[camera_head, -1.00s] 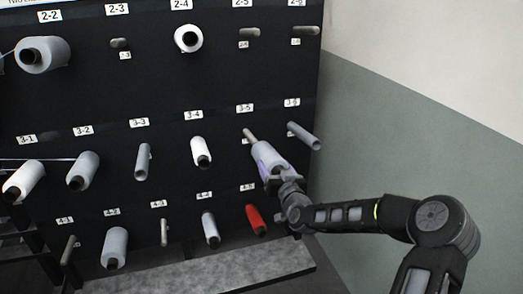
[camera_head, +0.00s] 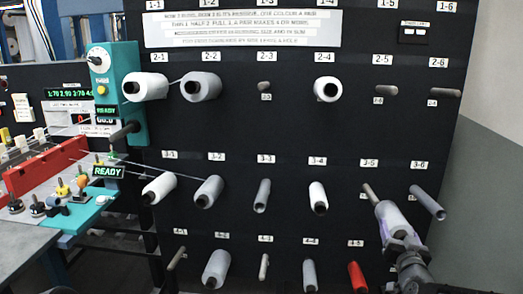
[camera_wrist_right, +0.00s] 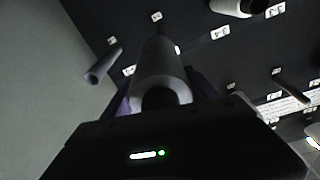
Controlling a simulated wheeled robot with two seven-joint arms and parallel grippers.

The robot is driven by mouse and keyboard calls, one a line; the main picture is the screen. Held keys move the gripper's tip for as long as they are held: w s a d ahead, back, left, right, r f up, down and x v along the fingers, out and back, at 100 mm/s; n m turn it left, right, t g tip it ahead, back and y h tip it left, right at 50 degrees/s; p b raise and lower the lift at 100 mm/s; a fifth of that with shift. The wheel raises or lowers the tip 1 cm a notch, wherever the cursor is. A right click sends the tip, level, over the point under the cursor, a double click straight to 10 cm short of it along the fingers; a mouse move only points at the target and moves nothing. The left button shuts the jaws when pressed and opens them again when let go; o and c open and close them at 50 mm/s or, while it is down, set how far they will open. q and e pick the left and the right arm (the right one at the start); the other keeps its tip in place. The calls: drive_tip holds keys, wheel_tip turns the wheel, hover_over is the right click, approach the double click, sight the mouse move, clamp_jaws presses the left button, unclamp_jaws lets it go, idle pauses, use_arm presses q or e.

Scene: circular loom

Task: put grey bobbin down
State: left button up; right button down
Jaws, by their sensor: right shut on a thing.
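The grey bobbin (camera_head: 395,222) is at the peg (camera_head: 369,192) under label 3-5 on the black rack (camera_head: 290,135). The peg's bare end shows beyond the bobbin's upper left; I cannot tell how far the bobbin sits on it. My right gripper (camera_head: 401,243) is shut on the bobbin's near end. In the right wrist view the bobbin (camera_wrist_right: 160,80) lies between the two fingers, its dark hollow core facing the camera. My left gripper is not in view.
A white bobbin (camera_head: 318,197) hangs at 3-4 and a red bobbin (camera_head: 357,277) below. A loom table (camera_head: 35,240) with a red part (camera_head: 35,180) stands at the far left.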

drive_tip(key=shift+s+a+f+p, duration=0.25)
drive_tip(key=shift+s+a+f, duration=0.1)
drive_tip(key=shift+s+a, duration=0.25)
drive_tip(key=shift+s+a+f+p, duration=0.25)
drive_tip(key=shift+s+a+f, duration=0.05)
drive_tip(key=shift+s+a, duration=0.25)
drive_tip(key=s+a+r+n+y+p, duration=0.1)
drive_tip(key=s+a+y+p, duration=0.1)
drive_tip(key=a, duration=0.8)
drive_tip(key=s+a+r+n+y+p, duration=0.1)
drive_tip(key=s+a+p, duration=0.3)
drive_tip(key=a, duration=0.7)
drive_tip(key=shift+s+a+n+t+y+p, duration=0.3)
drive_tip(key=shift+n+y+p, duration=0.1)
drive_tip(key=shift+y+p, duration=0.35)
